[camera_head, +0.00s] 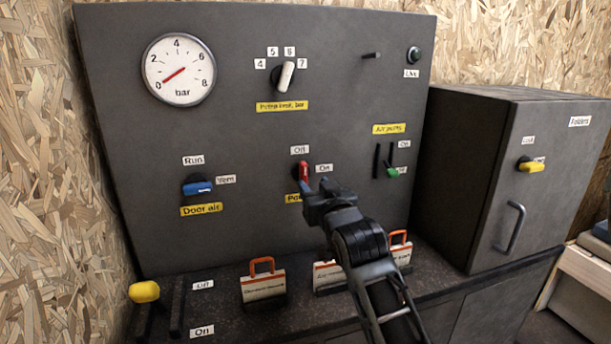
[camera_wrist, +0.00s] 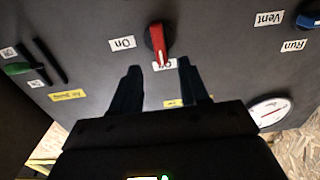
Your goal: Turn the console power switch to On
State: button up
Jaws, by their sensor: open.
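The console power switch (camera_head: 304,172) is a red handle on a dark round base on the grey panel. It points up to the Off label (camera_head: 300,150); the On label (camera_head: 324,168) is to its right. In the wrist view, turned nearly upside down, the red handle (camera_wrist: 157,42) points down at the partly covered Off label, with the On label (camera_wrist: 122,43) to its left. My gripper (camera_wrist: 158,68) is open and empty, its two fingers apart, one to each side below the handle's tip. In the head view my gripper (camera_head: 318,190) hides part of the yellow Power label.
A blue Door air switch (camera_head: 198,188) is to the left and a green slider (camera_head: 392,172) to the right. A gauge (camera_head: 180,70) and a white selector knob (camera_head: 286,76) are above. Orange-handled padlock-like blocks (camera_head: 263,285) stand on the ledge below. A grey cabinet (camera_head: 500,170) stands at right.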

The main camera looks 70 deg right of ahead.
aim_at(305, 175)
jog(key=x, duration=0.7)
jog(key=shift+w+d+p, duration=0.1)
jog(key=shift+p, duration=0.3)
jog(key=shift+c, duration=0.3)
grip_shut()
